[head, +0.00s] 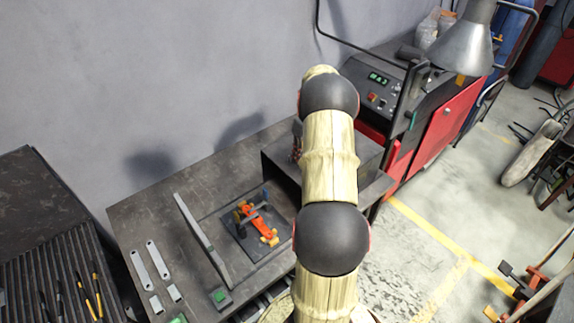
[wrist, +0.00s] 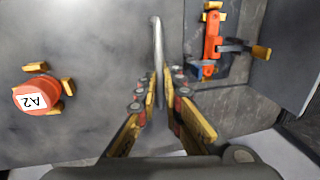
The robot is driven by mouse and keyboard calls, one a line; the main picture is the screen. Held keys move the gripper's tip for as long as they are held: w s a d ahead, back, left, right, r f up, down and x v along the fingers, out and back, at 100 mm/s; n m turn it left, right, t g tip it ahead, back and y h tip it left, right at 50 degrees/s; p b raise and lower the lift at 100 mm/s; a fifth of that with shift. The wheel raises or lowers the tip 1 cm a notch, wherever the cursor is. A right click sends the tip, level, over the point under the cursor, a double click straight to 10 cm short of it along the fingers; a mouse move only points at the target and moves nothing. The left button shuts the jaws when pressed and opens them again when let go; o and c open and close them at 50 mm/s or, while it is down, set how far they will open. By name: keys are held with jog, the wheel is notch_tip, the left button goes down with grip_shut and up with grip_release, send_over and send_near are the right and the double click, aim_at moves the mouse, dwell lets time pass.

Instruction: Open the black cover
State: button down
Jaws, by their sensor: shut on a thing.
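In the wrist view my gripper (wrist: 161,82) is shut on a thin grey upright bar (wrist: 157,38) with a rounded far end. The bar looks like a handle or an edge seen end-on. I cannot tell for certain whether it is part of the black cover. A wide dark grey surface (wrist: 90,110) lies left of the bar. In the head view my own arm hides my gripper and what it holds. A dark box-like form (head: 281,162) shows just left of the arm on the bench. No plainly black cover can be singled out.
The head view shows a workbench (head: 150,205) with a long grey strip (head: 203,240), an orange clamp-like part (head: 260,226) and flat brackets (head: 140,270). A red machine (head: 435,135) stands right.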

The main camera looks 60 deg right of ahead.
jog(key=shift+s+d, duration=0.15)
jog(key=shift+d, duration=0.4)
jog(key=shift+s+d, duration=0.15)
jog(key=shift+d, duration=0.4)
jog(key=c, duration=1.9)
grip_release()
jog(key=shift+r, duration=0.1)
jog(key=r, duration=0.3)
jog(key=d+r, duration=0.1)
jog(key=r, duration=0.3)
jog(key=d+r, duration=0.1)
jog(key=r, duration=0.3)
jog(key=shift+s+d+r, duration=0.15)
jog(key=shift+s+r, duration=0.1)
jog(key=shift+s, duration=0.05)
